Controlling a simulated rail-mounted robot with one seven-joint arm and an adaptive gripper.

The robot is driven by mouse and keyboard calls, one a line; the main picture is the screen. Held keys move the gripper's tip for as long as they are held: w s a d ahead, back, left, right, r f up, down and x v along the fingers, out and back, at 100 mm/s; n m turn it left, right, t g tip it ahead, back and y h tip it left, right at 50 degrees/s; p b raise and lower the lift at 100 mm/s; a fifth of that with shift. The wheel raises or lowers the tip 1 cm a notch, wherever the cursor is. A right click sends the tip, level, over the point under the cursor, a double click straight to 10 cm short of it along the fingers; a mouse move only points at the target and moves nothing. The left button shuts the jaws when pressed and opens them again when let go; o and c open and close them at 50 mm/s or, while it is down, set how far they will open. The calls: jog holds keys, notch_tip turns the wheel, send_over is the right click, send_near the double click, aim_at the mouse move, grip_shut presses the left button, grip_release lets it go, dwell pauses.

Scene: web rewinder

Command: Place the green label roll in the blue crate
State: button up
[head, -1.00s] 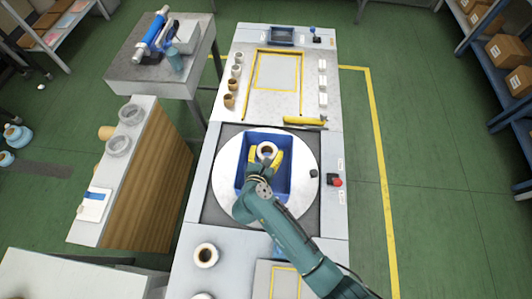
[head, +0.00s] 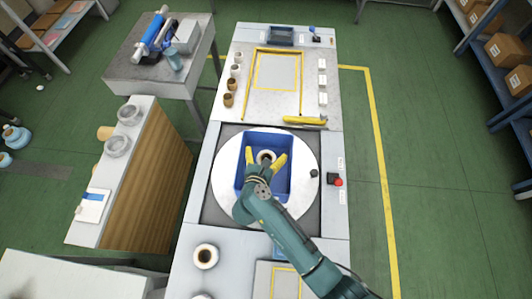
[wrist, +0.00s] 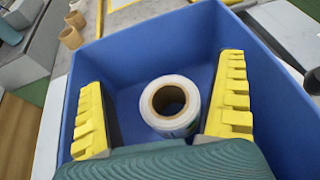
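The blue crate (head: 282,183) stands on a white round turntable (head: 305,205) in the middle of the bench. A label roll (wrist: 171,105) stands upright inside the crate, its core hole facing up. It is white with a brown core, and a little green shows low on its side in the wrist view. My gripper (head: 266,161) is over the crate with its yellow fingers spread on either side of the roll. In the wrist view, gaps show between the roll and both fingers of my gripper (wrist: 165,100). The fingers look empty.
Another white roll (head: 206,255) stands on the bench at the front left. Several small rolls (head: 231,85) line the bench's left side. A yellow tool (head: 304,121) lies behind the turntable. A red button (head: 337,182) is at the right edge.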

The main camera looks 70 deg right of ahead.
jog(key=shift+r, duration=0.4)
jog(key=p+v, duration=0.2)
jog(key=v, duration=1)
jog(key=shift+r, duration=0.25)
jog(key=shift+w, duration=0.1)
